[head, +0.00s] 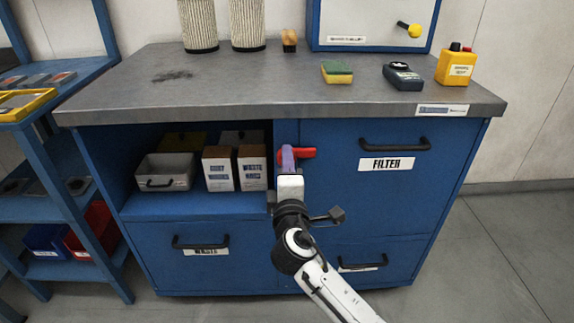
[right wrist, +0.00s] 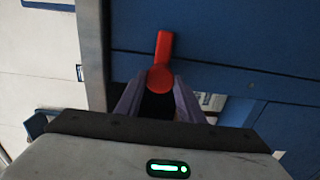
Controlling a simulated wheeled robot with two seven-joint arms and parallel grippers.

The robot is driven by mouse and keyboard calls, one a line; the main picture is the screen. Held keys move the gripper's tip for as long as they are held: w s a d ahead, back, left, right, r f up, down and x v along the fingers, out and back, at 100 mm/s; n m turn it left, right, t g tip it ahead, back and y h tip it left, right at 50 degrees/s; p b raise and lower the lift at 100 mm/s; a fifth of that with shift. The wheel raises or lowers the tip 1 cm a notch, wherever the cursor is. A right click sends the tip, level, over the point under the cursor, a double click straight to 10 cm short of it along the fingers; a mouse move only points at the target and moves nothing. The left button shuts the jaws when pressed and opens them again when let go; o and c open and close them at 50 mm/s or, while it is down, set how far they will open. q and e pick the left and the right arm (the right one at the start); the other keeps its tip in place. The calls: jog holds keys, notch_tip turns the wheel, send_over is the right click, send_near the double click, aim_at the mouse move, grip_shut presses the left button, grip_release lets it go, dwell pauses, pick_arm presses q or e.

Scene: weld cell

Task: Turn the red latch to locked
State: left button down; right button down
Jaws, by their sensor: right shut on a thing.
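The red latch (head: 305,153) is at the upper left of the blue FILTER door, beside the upright between the door and the open shelf. In the head view its visible end points right, roughly level. My right gripper (head: 288,159) is at the latch's left part and hides some of it. In the right wrist view the latch's arm (right wrist: 164,48) stretches away from a round red end, which sits at the tips of my right gripper's purple fingers (right wrist: 160,90). The right gripper is shut on the latch. My left gripper is not in view.
The FILTER door (head: 343,200) has a black handle (head: 394,145). The open shelf left of it holds a grey bin (head: 164,173) and labelled boxes (head: 219,168). On the grey worktop (head: 270,85) are a sponge (head: 337,72), a meter (head: 402,76) and a yellow bottle (head: 456,65).

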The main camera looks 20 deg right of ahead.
jog(key=shift+f, duration=0.1)
jog(key=c, duration=1.5)
grip_release()
jog(key=o, duration=0.3)
jog(key=v, duration=1)
jog(key=shift+s+a, duration=0.1)
jog(key=shift+s, duration=0.05)
